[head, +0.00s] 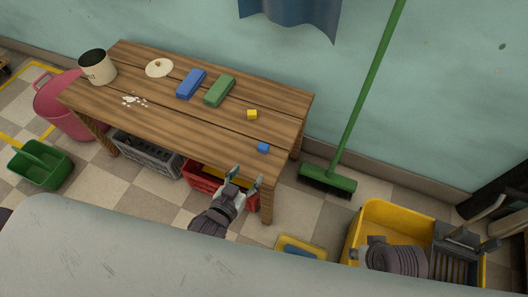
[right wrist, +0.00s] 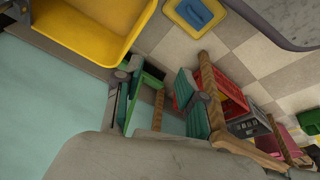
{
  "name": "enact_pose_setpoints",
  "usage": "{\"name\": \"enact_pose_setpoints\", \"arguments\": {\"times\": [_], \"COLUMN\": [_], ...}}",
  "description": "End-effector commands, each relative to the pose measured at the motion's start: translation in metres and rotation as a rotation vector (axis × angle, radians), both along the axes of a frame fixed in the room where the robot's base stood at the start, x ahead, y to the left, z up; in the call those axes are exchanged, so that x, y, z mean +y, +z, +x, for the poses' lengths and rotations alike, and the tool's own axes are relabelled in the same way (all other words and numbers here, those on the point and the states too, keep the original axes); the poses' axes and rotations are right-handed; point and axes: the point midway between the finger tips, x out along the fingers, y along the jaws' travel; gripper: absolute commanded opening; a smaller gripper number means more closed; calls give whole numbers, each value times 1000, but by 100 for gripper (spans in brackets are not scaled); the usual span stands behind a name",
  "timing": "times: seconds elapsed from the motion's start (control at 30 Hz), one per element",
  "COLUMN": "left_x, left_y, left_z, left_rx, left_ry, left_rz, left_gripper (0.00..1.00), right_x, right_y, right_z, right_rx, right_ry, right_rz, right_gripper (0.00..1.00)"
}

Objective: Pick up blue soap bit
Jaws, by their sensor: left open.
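The blue soap bit (head: 263,148) is a small blue cube on the wooden table (head: 180,117), near its front right corner. My left gripper (head: 245,181) is open and empty, in front of the table's front edge. It is below and slightly left of the blue bit in the head view, apart from it. My right gripper shows in the right wrist view (right wrist: 158,88) with its two teal-padded fingers spread and nothing seen between them. In the head view the right arm is at the lower right, by the yellow bucket.
A yellow bit (head: 252,114) lies behind the blue one. Blue (head: 191,84) and green (head: 220,91) blocks, a lid (head: 159,68), a pot (head: 97,68) and white crumbs are farther left. Crates stand below the table. A green broom (head: 328,180) and yellow bucket (head: 369,222) are right.

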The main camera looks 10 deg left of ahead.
Motion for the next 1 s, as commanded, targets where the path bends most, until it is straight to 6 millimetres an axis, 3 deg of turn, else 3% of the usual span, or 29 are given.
{"name": "enact_pose_setpoints", "arguments": {"times": [0.23, 0.4, 0.57, 0.77, 1.0], "left_x": [-9, -13, -14, -15, -19], "left_y": [-17, -25, -27, -35, -41], "left_z": [47, 67, 76, 106, 123], "left_rx": [-3, -1, -1, -3, 1], "left_ry": [-1, -1, 0, -1, -1], "left_rz": [1, 0, 0, 2, 0], "left_gripper": [64, 64, 64, 64, 64], "right_x": [-2, -3, -3, -3, 0], "right_y": [40, 49, 50, 38, 37], "right_z": [-9, -13, -14, -14, -2], "right_rx": [-26, -29, -30, -30, -86], "right_ry": [-2, -3, -3, -3, 1], "right_rz": [1, 1, 1, 1, 12], "right_gripper": [40, 40, 40, 40, 40]}}
